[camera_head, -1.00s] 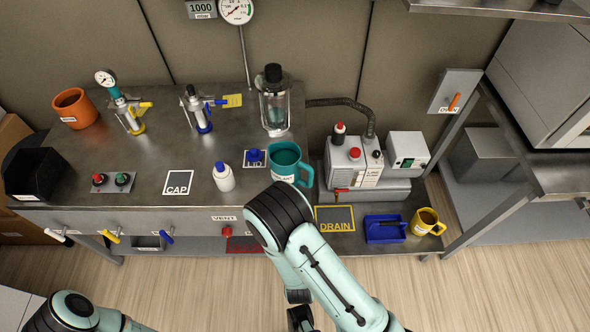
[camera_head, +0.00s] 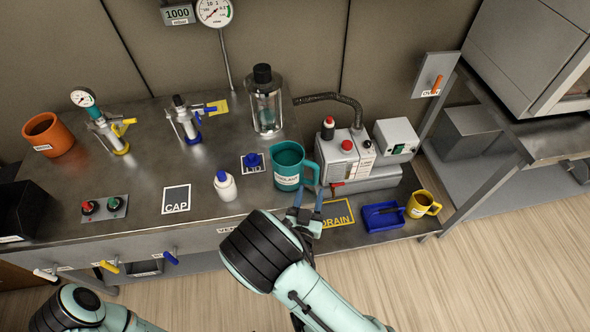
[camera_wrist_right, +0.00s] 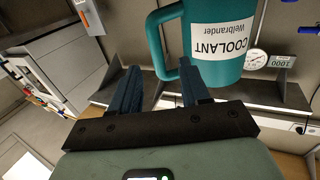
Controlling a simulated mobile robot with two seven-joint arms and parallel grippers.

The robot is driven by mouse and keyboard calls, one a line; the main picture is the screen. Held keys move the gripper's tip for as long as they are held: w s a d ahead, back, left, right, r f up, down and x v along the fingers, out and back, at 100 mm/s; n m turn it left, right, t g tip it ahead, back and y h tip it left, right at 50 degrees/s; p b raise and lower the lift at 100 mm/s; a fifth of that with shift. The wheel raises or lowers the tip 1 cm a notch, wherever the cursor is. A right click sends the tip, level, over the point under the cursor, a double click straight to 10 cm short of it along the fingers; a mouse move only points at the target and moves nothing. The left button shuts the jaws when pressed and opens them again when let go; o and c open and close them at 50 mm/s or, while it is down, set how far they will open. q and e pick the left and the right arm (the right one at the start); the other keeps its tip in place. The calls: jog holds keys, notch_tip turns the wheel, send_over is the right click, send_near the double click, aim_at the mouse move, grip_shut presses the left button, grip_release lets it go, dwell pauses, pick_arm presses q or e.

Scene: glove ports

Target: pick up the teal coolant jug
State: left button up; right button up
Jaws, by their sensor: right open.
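The teal coolant jug (camera_head: 288,168) stands upright on the steel bench near its right end, its handle on the right side. In the right wrist view the jug (camera_wrist_right: 212,42) shows its "COOLANT" label, and its handle lies just beyond the fingertips. My right gripper (camera_head: 308,190) is open, its fingers pointing at the handle from the front. In the right wrist view the two blue fingers (camera_wrist_right: 160,82) stand apart, with the handle's lower part between or just past their tips; contact cannot be told. My left gripper is not in view; only my left arm shows at the lower left.
A pump unit (camera_head: 347,155) stands close right of the jug. A white bottle with a blue cap (camera_head: 225,186) and a blue-knobbed lid (camera_head: 253,161) are to its left.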

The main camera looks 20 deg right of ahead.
aim_at(315, 176)
jog(key=x, duration=0.7)
jog(key=shift+w+d+r+p, duration=0.15)
jog(key=shift+d+r+p, duration=0.1)
jog(key=shift+p, duration=0.15)
jog(key=shift+c, duration=0.3)
grip_shut()
dwell(0.8)
